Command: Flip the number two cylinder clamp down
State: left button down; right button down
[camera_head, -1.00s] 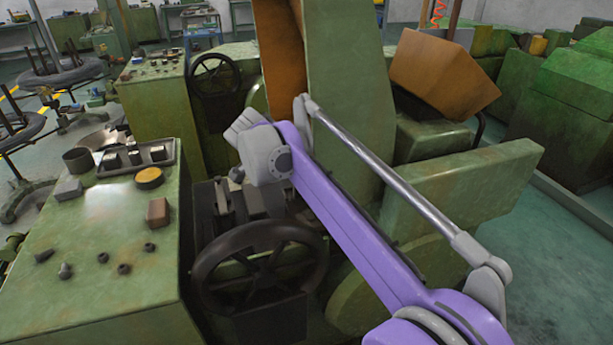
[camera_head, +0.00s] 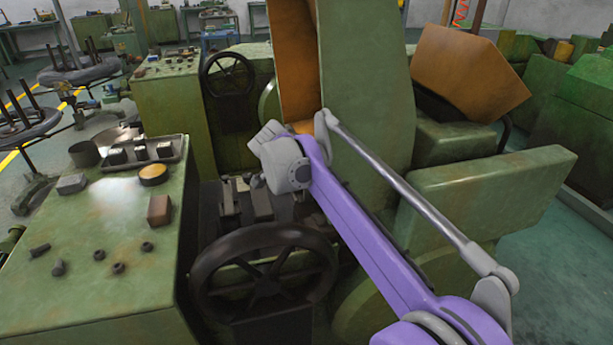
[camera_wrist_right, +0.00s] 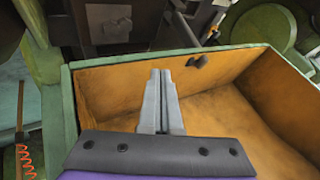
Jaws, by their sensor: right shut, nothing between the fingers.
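Dark metal blocks that look like the cylinder clamps (camera_head: 262,202) sit in the machine's recess behind the handwheel, left of my right wrist. I cannot tell which is number two or how it is tilted. Dark clamp-like parts also show at the top of the right wrist view (camera_wrist_right: 188,28), beyond the fingertips and apart from them. My right gripper (camera_wrist_right: 161,72) is shut and empty, above an orange-lined open green box (camera_wrist_right: 235,105). In the head view, my purple arm and grey wrist reach in from the right, and the fingertips are not clear. My left gripper is not in view.
A dark handwheel (camera_head: 264,270) stands in front of the recess. A green control panel (camera_head: 110,225) with knobs is at the left. A tall green cover (camera_head: 365,85) rises behind my right arm, and an orange-faced open lid (camera_head: 470,75) stands farther right.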

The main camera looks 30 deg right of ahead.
jog(key=x, duration=0.7)
jog(key=shift+w+d+f+b, duration=0.15)
jog(key=shift+d+f+b, duration=0.05)
jog(key=shift+f+b, duration=0.15)
pick_arm(q)
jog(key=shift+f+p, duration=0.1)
jog(key=shift+p, duration=0.2)
pick_arm(e)
jog(key=shift+w+d+r, duration=0.1)
jog(key=shift+w+d, duration=0.1)
jog(key=shift+w, duration=0.45)
jog(key=shift+w+d+r, duration=0.1)
jog(key=shift+w+d, duration=0.05)
jog(key=shift+w, duration=0.45)
jog(key=shift+w+d+r, duration=0.1)
jog(key=shift+w+d, duration=0.1)
jog(key=shift+w, duration=0.45)
